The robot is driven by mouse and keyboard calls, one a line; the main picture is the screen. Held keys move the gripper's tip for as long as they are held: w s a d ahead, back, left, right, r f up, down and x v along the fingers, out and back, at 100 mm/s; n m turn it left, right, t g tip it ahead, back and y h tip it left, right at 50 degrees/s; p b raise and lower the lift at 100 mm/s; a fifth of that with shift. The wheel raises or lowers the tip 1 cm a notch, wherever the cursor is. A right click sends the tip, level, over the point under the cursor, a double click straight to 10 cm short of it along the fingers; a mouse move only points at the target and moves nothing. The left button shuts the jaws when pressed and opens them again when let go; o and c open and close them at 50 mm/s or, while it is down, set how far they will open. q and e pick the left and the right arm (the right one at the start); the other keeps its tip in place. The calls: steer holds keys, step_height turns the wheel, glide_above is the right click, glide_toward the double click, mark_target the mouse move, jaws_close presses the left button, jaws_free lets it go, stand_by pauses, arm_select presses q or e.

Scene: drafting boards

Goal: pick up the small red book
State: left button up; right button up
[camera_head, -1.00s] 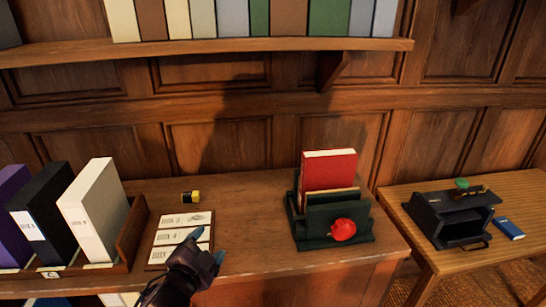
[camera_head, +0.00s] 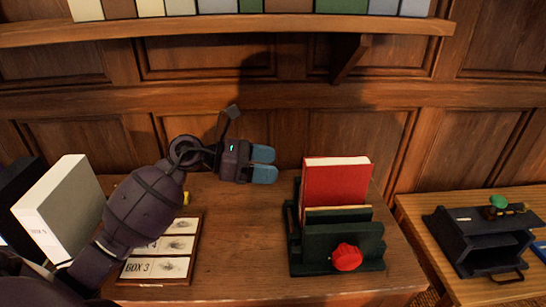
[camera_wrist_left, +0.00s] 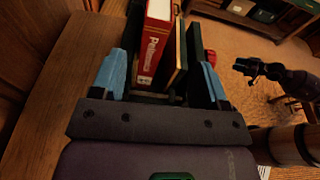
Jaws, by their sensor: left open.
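The small red book (camera_head: 335,184) stands upright in a dark green holder (camera_head: 310,250) on the wooden desk, with thinner tan-edged books in front of it. In the left wrist view the red book (camera_wrist_left: 156,38) shows its lettered spine between the blue fingers. My left gripper (camera_head: 264,164) is open and empty, to the left of the book and apart from it in the head view; it also shows in the left wrist view (camera_wrist_left: 162,62). A dark gripper, apparently my right one (camera_wrist_left: 258,69), shows at the right of the wrist view; its jaws are unclear.
A red knob (camera_head: 346,257) sits on the holder's front. A side table with a dark box (camera_head: 490,245) is at the right. A shelf (camera_head: 220,30) runs above.

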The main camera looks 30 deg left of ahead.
mark_target(317, 172)
arm_select(q)
steer(key=shift+m, duration=0.3)
steer(key=x, duration=1)
steer(key=shift+w+a+f+b, duration=0.1)
steer(key=shift+w+f+b, duration=0.2)
steer(key=shift+f, duration=0.1)
steer(key=shift+w+d+f, duration=0.15)
steer(key=shift+w+d, duration=0.15)
steer(key=shift+d, duration=0.4)
steer(key=c, duration=0.4)
steer(key=shift+c, duration=0.2)
steer(key=c, duration=0.7)
steer(key=shift+c, duration=0.2)
